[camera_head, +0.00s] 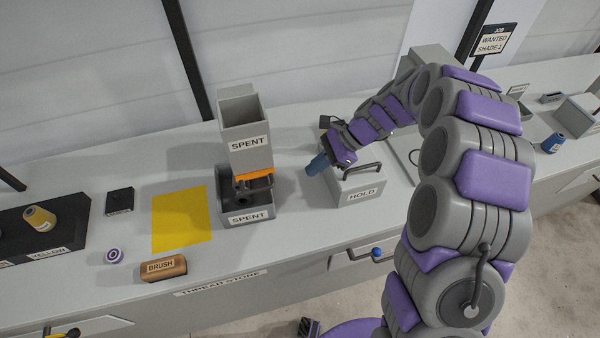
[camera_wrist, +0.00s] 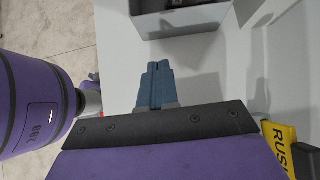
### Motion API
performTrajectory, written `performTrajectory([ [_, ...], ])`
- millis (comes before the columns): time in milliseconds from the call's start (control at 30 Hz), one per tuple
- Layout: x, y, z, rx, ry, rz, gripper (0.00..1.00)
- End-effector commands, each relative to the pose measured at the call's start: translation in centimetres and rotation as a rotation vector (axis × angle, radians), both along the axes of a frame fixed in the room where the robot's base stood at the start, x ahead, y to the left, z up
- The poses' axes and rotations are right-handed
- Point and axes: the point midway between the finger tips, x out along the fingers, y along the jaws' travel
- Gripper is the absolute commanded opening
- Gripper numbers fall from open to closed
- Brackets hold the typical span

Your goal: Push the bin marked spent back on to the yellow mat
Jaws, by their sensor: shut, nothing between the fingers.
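The grey open bin marked SPENT (camera_head: 248,218) stands on the counter just right of the yellow mat (camera_head: 180,220), with a narrow strip of counter between them. Something dark lies inside it. The mat is bare. My gripper (camera_head: 317,165) is right of the bin, apart from it, beside the HOLD box (camera_head: 358,188). Its blue fingers are together and empty, as they also show in the wrist view (camera_wrist: 157,84). A grey open-topped box (camera_wrist: 180,22) is ahead of the fingertips there; no label shows on it.
A tall grey chute marked SPENT (camera_head: 246,128), with an orange lower edge, stands over the back of the bin. A brush (camera_head: 163,267) and purple-and-white spool (camera_head: 114,256) lie near the mat's front left. A black block (camera_head: 119,201) is left of it.

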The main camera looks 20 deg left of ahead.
Motion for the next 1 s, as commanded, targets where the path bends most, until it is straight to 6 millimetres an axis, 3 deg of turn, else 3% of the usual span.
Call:
performTrajectory([
  [200, 0.8, -1.5, 1.8, 0.000, 0.002, 0.001, 0.00],
  [567, 1.0, -1.8, 2.0, 0.000, 0.002, 0.001, 0.00],
  [667, 0.9, -1.8, 2.2, -0.001, -0.001, 0.005, 0.10],
  [900, -2.0, -3.6, 5.2, -0.014, -0.093, 0.107, 0.33],
  [1000, -4.5, -5.2, 7.0, -0.030, -0.160, 0.190, 0.34],
])
